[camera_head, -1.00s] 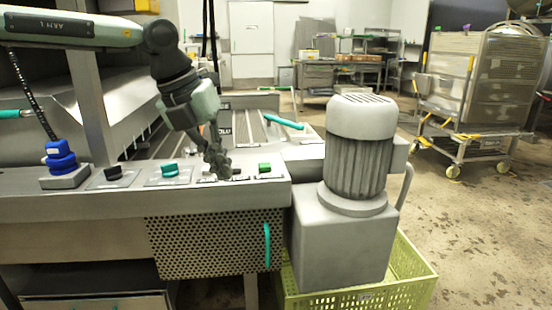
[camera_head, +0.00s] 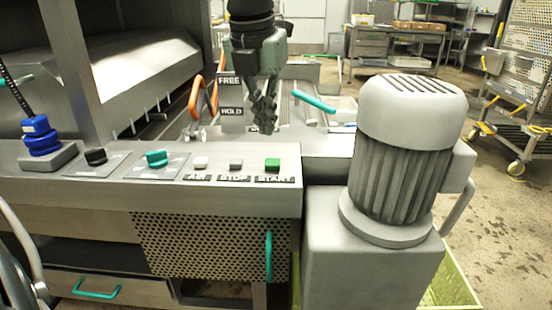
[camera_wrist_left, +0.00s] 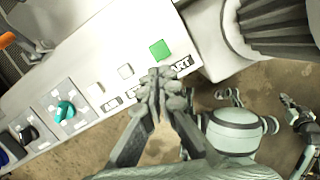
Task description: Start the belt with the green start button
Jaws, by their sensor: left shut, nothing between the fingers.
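The green start button (camera_head: 272,164) sits on the grey control panel (camera_head: 130,192), above a label reading START. It also shows in the left wrist view (camera_wrist_left: 160,49). Beside it to the left are a grey stop button (camera_head: 236,164) and a white button (camera_head: 200,163) labelled AIR. My left gripper (camera_head: 264,128) points down in the head view, shut and empty, above and behind the start button, apart from it. In the left wrist view its closed fingertips (camera_wrist_left: 160,80) appear just below the green button. My right gripper cannot be made out in the head view.
A teal knob (camera_head: 157,158), a black knob (camera_head: 96,156) and a blue mushroom switch (camera_head: 39,135) lie left on the panel. A large grey motor (camera_head: 400,150) stands close on the right. An orange handle (camera_head: 196,98) rises behind the panel.

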